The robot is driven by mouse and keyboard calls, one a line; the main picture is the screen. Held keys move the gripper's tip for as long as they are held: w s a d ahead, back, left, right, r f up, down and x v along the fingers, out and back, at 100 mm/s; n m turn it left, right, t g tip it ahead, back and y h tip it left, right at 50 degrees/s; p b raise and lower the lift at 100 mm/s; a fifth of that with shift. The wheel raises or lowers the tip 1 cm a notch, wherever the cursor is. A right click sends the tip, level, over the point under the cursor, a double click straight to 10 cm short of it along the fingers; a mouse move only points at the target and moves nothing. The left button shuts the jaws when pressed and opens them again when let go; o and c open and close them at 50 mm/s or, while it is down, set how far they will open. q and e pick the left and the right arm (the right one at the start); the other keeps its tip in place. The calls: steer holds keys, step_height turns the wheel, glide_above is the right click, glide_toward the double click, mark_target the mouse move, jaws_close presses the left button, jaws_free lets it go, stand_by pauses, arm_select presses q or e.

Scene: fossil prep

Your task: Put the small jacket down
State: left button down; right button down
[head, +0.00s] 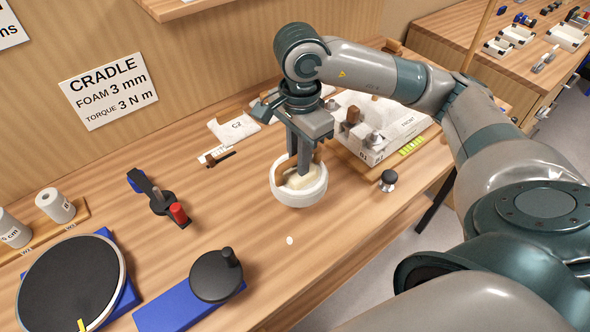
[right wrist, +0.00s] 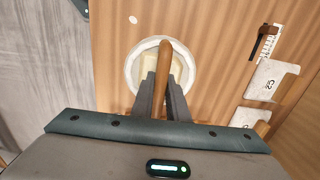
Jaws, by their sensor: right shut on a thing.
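The small jacket (head: 299,196) is a round white shell with a pale cream filling and a brown wooden handle across its top. My right gripper (head: 300,170) points down over it, its fingers shut on the handle. In the right wrist view the handle (right wrist: 163,62) runs up between the fingertips (right wrist: 165,98), and the white rim (right wrist: 134,62) shows around it. The jacket looks level, over the middle of the wooden bench. I cannot tell whether its underside touches the bench. My left gripper is not in view.
Right of the jacket are a white block tray (head: 392,128) and a small black-knobbed weight (head: 388,180). White C2 piece (head: 234,127) lies behind. A black turntable (head: 68,282), a blue-based black disc (head: 217,276) and a red-ended tool (head: 179,214) stand left. Bench in front is mostly clear.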

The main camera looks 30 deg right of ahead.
mark_target(296, 169)
steer(key=shift+w+a+f, duration=0.15)
steer(key=shift+w+f, duration=0.1)
steer(key=shift+w, duration=0.2)
steer(key=shift+f+b, duration=0.65)
steer(key=shift+f, duration=1.35)
steer(key=shift+f, duration=0.1)
steer(key=c, duration=1.7)
jaws_free()
steer(key=shift+c, duration=0.2)
steer(key=shift+s, duration=0.1)
